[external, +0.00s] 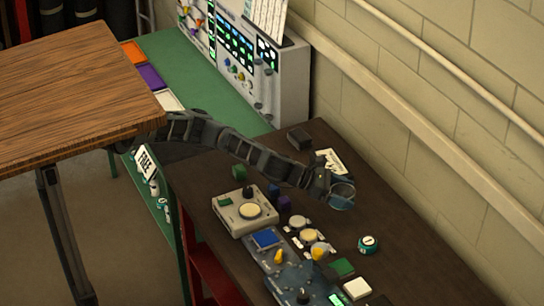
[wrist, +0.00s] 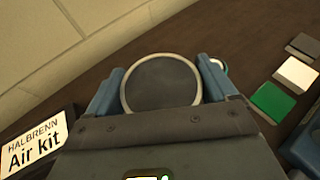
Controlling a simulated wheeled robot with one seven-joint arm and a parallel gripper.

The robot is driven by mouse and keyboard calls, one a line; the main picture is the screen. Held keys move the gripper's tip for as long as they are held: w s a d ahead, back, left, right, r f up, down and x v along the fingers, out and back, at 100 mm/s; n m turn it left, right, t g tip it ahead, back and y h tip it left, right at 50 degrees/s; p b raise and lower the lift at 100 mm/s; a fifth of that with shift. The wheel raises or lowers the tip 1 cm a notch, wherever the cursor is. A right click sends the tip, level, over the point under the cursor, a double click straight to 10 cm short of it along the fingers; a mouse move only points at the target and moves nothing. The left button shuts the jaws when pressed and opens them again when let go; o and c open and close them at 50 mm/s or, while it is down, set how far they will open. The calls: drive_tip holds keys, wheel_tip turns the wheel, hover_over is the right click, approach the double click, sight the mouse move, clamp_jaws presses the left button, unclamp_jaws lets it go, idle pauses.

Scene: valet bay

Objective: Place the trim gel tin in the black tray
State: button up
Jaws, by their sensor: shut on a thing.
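My gripper (external: 342,196) is shut on a round tin (wrist: 160,82), with a blue finger on either side of it in the wrist view. The tin shows a dark round face with a pale rim. No label shows on it, so I cannot read whether it is the trim gel tin. It is held over the dark bench top. A dark flat square (wrist: 302,46) lies past a white and a green one in the wrist view. I cannot tell whether it is the black tray; no other black tray is clear.
Another small round tin (external: 369,244), white and green, stands on the dark bench. A green square (external: 343,268) and a white square (external: 357,289) lie nearer the front. An Air kit card (wrist: 35,142) and a dark block (external: 300,138) are near the wall. Control boxes (external: 244,211) line the left edge.

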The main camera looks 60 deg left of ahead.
drive_tip(key=w+a+f+n+t+y+p, duration=0.1)
drive_tip(key=a+y, duration=0.1)
drive_tip(key=a, duration=0.8)
drive_tip(key=w+a+f+n+t+y+p, duration=0.1)
drive_tip(key=w+a+n, duration=0.1)
drive_tip(key=a, duration=0.7)
drive_tip(key=s+a+n+y, duration=0.1)
drive_tip(key=s+a, duration=0.3)
drive_tip(key=a, duration=0.7)
drive_tip(key=s+a+f+n+y+b, duration=0.1)
drive_tip(key=s+a, duration=0.3)
drive_tip(key=a, duration=0.6)
drive_tip(key=s+a+f+n+y+b, duration=0.1)
drive_tip(key=s+a, duration=0.3)
drive_tip(key=a, duration=0.7)
drive_tip(key=shift+a+f+y, duration=0.25)
drive_tip(key=shift+a+y, duration=0.1)
drive_tip(key=shift+y, duration=0.25)
drive_tip(key=s+a+f+b, duration=0.4)
drive_tip(key=s+a+b, duration=0.3)
drive_tip(key=s, duration=0.6)
drive_tip(key=p, duration=0.2)
hover_over(186, 147)
drive_tip(key=shift+h, duration=0.4)
wheel_tip(186, 147, down, 7)
drive_tip(key=shift+d+r, duration=0.1)
drive_tip(key=shift+d, duration=0.05)
drive_tip(key=shift+f, duration=2)
drive_tip(key=shift+f, duration=0.2)
drive_tip(key=o, duration=1)
